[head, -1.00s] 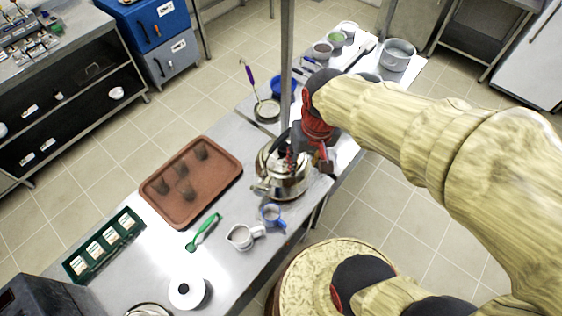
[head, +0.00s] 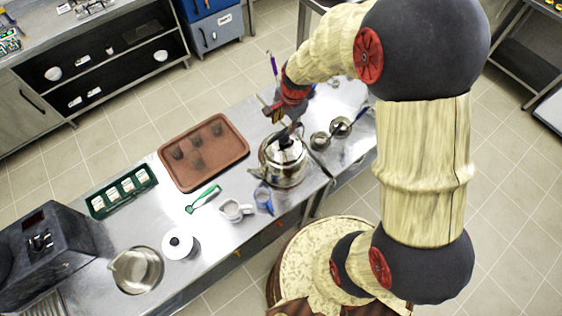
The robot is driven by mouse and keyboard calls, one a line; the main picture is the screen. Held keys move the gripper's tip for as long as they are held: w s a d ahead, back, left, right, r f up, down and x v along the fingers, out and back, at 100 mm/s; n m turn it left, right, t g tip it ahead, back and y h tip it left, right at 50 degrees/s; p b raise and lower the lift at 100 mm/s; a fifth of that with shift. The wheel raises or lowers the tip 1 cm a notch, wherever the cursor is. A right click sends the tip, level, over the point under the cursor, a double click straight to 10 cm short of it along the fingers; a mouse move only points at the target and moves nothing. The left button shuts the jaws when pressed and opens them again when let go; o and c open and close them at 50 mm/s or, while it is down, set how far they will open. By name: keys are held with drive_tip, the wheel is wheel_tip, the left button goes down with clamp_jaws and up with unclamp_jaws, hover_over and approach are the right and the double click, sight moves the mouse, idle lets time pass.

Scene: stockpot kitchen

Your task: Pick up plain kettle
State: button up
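The plain kettle (head: 284,168) is a shiny metal kettle with a dark top handle. It stands upright on the steel counter, to the right of the brown tray, in the head view. My gripper (head: 289,132) is above the kettle, pointing down at its top and handle. Its fingers overlap the dark handle in the picture, so I cannot tell whether they touch it or whether they are open or shut. Part of the kettle's top is hidden by the gripper.
A brown tray (head: 233,156) with several dark cups lies left of the kettle. Small metal pots (head: 320,141) stand to the right. A metal pot (head: 137,270) is at front left.

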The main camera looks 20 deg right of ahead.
sight(282, 132)
drive_tip(key=f, duration=0.2)
drive_tip(key=f+p, duration=0.1)
drive_tip(key=f, duration=0.2)
drive_tip(key=w+f, duration=0.1)
drive_tip(key=f, duration=0.1)
drive_tip(key=shift+w+a+f, duration=0.1)
drive_tip(key=shift+a+f, duration=0.15)
drive_tip(key=c, duration=0.4)
clamp_jaws()
idle(0.4)
drive_tip(key=shift+w+r, duration=0.1)
drive_tip(key=shift+r, duration=0.05)
